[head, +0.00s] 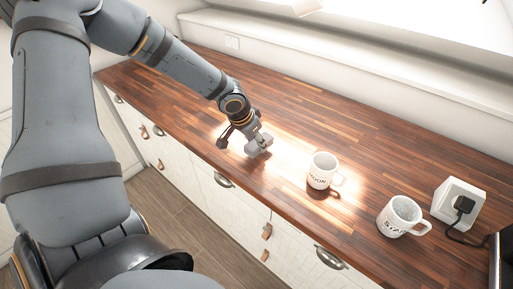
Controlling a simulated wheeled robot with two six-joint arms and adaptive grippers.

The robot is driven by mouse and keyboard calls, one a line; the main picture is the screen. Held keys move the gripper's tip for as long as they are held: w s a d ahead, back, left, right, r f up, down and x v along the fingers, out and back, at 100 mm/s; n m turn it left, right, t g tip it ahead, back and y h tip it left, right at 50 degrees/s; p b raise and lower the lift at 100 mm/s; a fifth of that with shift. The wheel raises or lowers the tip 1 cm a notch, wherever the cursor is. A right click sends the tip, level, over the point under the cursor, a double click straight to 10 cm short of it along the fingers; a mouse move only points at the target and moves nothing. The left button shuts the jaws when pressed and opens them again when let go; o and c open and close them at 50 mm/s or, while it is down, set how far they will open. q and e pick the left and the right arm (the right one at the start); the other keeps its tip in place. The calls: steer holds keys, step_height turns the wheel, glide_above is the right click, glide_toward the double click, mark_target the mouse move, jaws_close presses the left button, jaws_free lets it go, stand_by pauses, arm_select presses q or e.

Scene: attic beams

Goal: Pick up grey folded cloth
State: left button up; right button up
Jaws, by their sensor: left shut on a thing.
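The grey folded cloth (260,149) shows as a small light grey piece at the tips of my left gripper (254,141). My left gripper reaches down over the wooden worktop (300,118) near its front edge and is shut on the cloth. The gripper hides part of the cloth. I cannot tell whether the cloth touches the worktop or hangs just above it. My right gripper is not in the head view.
A white mug (322,170) with dark lettering stands right of my left gripper. Another lettered white mug (396,216) stands further right, near a white socket box (458,203) with a black plug and cable. The worktop behind the gripper is clear. White drawers (215,190) lie below.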

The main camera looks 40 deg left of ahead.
arm_select(q)
steer(key=s+d+r+b, duration=0.3)
steer(key=s+d+r, duration=0.3)
steer(key=s+r, duration=0.3)
steer(key=s, duration=0.3)
steer(key=shift+s+d+r, duration=0.2)
steer(key=shift+s, duration=0.05)
steer(key=o, duration=0.3)
steer(key=c, duration=0.3)
